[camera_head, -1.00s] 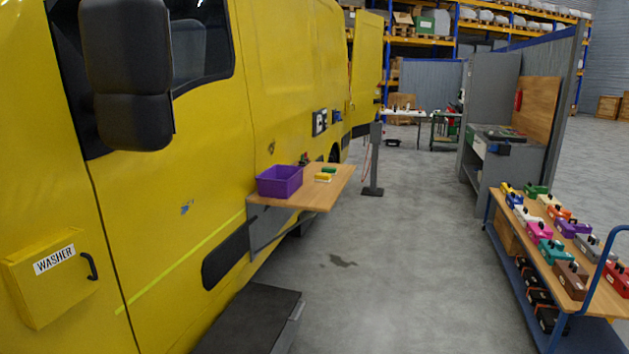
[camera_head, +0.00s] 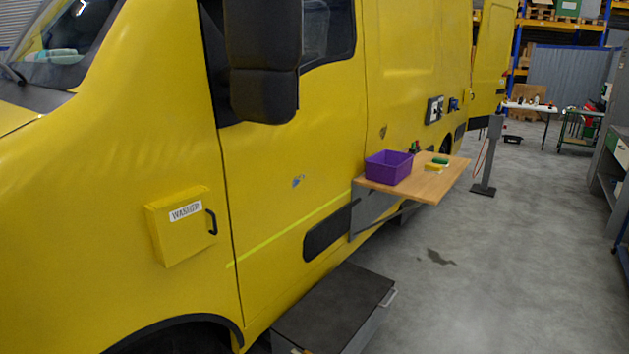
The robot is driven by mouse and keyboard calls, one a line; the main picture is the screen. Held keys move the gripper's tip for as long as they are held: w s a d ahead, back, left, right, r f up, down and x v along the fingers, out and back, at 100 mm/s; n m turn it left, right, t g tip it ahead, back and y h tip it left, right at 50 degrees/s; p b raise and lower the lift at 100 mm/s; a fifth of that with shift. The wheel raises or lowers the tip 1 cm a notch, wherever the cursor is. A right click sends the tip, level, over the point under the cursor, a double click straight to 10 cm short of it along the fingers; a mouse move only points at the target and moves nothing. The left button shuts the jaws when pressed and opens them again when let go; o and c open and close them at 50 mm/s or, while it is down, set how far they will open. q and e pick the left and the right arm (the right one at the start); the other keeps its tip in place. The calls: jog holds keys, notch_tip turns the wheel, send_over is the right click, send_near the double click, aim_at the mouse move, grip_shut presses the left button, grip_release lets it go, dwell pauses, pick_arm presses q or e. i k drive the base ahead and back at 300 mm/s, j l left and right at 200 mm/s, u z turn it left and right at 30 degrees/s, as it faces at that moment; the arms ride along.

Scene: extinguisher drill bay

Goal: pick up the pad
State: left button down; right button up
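On a wooden fold-out shelf (camera_head: 428,184) at the side of the yellow van, a small yellow item with a green one (camera_head: 439,161) lies to the right of a purple bin (camera_head: 388,167). The yellow item (camera_head: 433,168) is flat and pad-like, but it is too small to tell for sure whether it is the pad. A small dark and red item (camera_head: 414,147) stands behind the bin. The inside of the bin is mostly hidden. Neither of my grippers is in view.
A yellow box labelled WASHER (camera_head: 181,226) with a black handle sticks out of the van (camera_head: 290,200). A dark step (camera_head: 335,305) stands low beside the van. A grey post (camera_head: 487,155) stands past the shelf.

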aim_at(432, 168)
jog(key=i+l+z, duration=0.55)
jog(key=i, duration=0.5)
jog(key=i+l+z, duration=0.3)
jog(key=i, duration=0.25)
jog(key=i+z, duration=0.3)
jog(key=i, duration=0.25)
jog(key=i+u, duration=0.1)
jog(key=i, duration=0.45)
jog(key=i+l+u, duration=0.1)
jog(key=i, duration=0.45)
jog(key=i+l+u, duration=0.1)
jog(key=i, duration=0.45)
jog(key=l, duration=0.1)
